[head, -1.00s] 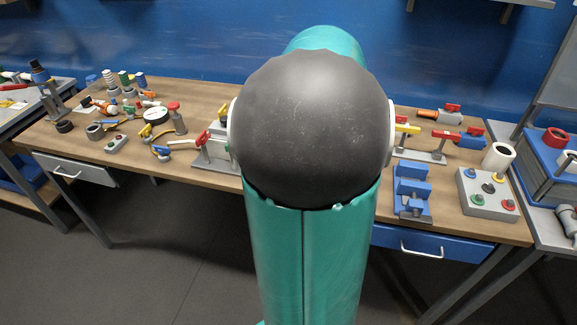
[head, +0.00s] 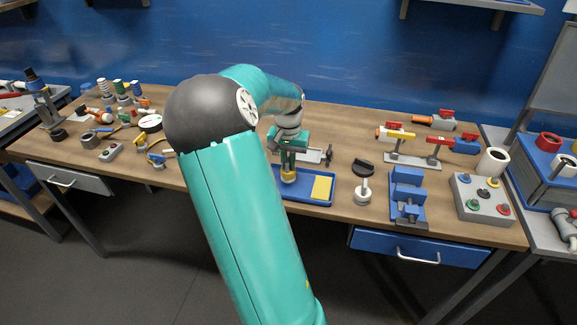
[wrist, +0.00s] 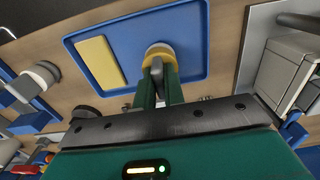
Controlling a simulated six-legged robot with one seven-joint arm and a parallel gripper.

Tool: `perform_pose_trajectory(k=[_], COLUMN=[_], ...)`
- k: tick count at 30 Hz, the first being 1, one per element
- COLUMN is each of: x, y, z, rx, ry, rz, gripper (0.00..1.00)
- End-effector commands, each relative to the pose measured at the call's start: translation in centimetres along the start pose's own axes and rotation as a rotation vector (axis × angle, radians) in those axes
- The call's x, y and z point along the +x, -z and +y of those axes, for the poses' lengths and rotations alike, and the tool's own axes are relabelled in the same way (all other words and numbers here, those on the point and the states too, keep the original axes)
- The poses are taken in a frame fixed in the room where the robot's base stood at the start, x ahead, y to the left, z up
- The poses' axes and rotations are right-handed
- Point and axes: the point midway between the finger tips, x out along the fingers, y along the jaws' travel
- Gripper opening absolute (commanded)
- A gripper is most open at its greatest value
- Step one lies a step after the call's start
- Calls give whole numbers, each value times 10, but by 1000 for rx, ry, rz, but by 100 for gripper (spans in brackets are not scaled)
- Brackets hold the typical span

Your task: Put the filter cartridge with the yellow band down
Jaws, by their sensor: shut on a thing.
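The filter cartridge with the yellow band (head: 288,177) is upright between the fingers of my gripper (head: 288,165), over the left part of a blue tray (head: 318,204). In the wrist view its pale round top and yellow band (wrist: 160,49) show at the fingertips of my gripper (wrist: 157,72). My gripper is shut on it and points down. The tray also shows in the wrist view (wrist: 128,29), with a yellow rectangle (wrist: 100,62) beside the cartridge. I cannot tell whether the cartridge's bottom touches the tray.
A white fitting (head: 362,193) and a black round part (head: 363,167) stand right of the tray. Valves on a plate (head: 418,161) stand behind. Several small parts crowd the bench's left.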

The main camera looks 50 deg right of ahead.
Motion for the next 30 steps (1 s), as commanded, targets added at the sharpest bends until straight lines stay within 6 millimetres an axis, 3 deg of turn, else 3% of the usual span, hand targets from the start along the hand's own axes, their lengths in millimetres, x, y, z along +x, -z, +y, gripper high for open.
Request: perform_pose_trajectory(k=[4,15,16,19,30], x=[18,22,23,23,18], y=[0,0,-1,-1,0], z=[1,0,0,0,1], rx=[1,0,-1,-1,0], ry=[-1,0,0,0,0], rz=[-1,-1,-1,-1,0], gripper=[0,0,13,32,33])
